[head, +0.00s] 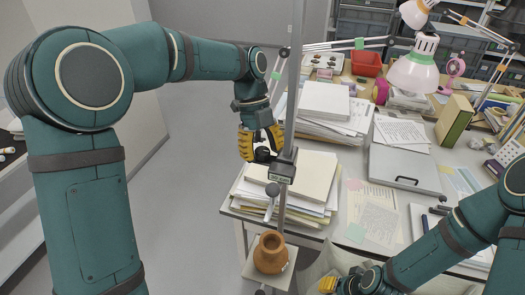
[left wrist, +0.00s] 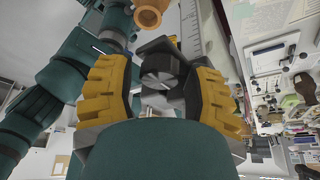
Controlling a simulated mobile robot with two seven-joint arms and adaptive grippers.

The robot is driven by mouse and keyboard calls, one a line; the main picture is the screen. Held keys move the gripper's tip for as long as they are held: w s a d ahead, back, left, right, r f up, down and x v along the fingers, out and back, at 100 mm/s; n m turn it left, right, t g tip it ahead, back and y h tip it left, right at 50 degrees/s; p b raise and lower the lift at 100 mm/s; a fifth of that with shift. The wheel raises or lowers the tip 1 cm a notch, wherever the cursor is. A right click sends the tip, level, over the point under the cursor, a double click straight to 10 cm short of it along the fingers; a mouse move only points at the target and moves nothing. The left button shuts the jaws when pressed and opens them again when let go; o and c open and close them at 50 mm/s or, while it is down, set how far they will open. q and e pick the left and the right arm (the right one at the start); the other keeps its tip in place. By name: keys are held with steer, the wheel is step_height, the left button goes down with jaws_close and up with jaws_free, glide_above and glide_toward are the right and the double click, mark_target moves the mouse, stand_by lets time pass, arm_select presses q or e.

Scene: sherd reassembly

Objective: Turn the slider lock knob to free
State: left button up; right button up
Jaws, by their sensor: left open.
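The dark slider lock knob (head: 262,154) sits on the left side of the slider block (head: 282,166), which rides on an upright grey post (head: 291,90). My left gripper (head: 261,143) is open at the knob, with one yellow finger on each side. In the left wrist view the dark round knob (left wrist: 160,72) lies between the two yellow fingers of the left gripper (left wrist: 160,88). I cannot tell whether the fingers touch it. My right gripper (head: 328,285) shows only as a yellow bit at the bottom edge; its fingers are mostly out of view.
A brown clay vessel (head: 270,253) stands on a small platform (head: 284,274) below the slider. The desk behind holds paper stacks (head: 290,178), a grey laptop-like case (head: 404,168) and a lamp (head: 415,72). Open floor lies to the left of the post.

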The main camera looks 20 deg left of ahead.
arm_select(q)
jaws_close()
steer(key=shift+f+n, duration=0.1)
steer(key=shift+n, duration=0.2)
steer(key=n+t+h+b, duration=0.1)
steer(key=n, duration=0.3)
steer(key=n+t+b, duration=0.1)
steer(key=n, duration=0.1)
steer(key=n+t, duration=0.1)
steer(key=n, duration=0.2)
steer(key=shift+n+t+h+b, duration=0.3)
steer(key=shift+b, duration=0.1)
stand_by(0.4)
jaws_free()
